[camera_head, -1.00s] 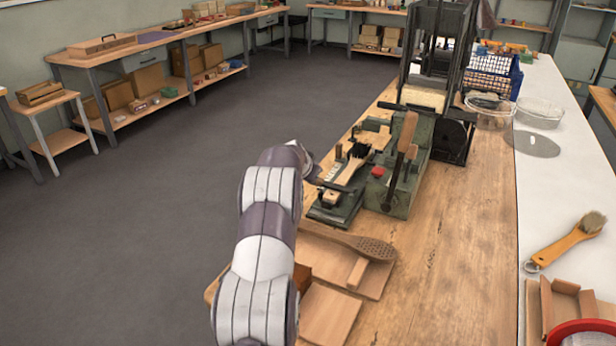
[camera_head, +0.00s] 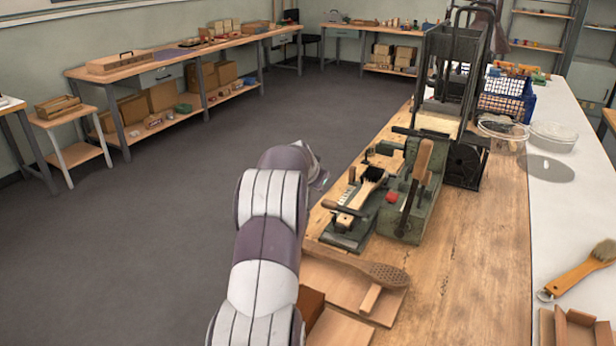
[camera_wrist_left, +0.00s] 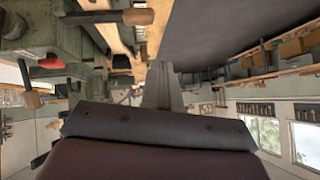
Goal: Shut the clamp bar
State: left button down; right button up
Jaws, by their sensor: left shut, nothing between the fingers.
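The green tufting fixture (camera_head: 418,215) stands on the bench. A wooden brush (camera_head: 350,212) with a dark tuft lies on its left part. The dark clamp bar (camera_head: 333,207) appears low across the brush handle; I cannot tell whether it is latched. A lever with a wooden grip (camera_head: 423,160) stands upright beside a red knob (camera_head: 391,197). My left gripper (camera_head: 319,179) is left of the fixture, apart from the bar. Its shut, empty fingers show in the left wrist view (camera_wrist_left: 161,85). My right gripper is out of view.
A perforated wooden paddle (camera_head: 385,274) lies on a board in front of the fixture. A black frame machine (camera_head: 467,150) stands behind it. The bench (camera_head: 475,260) is clear to the right, and open floor lies to the left.

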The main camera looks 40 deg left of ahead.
pick_arm(q)
jog(key=shift+a+v, duration=0.15)
jog(key=shift+v, duration=0.85)
jog(key=shift+a+v, duration=0.2)
jog(key=shift+v, duration=0.75)
jog(key=shift+s, duration=0.1)
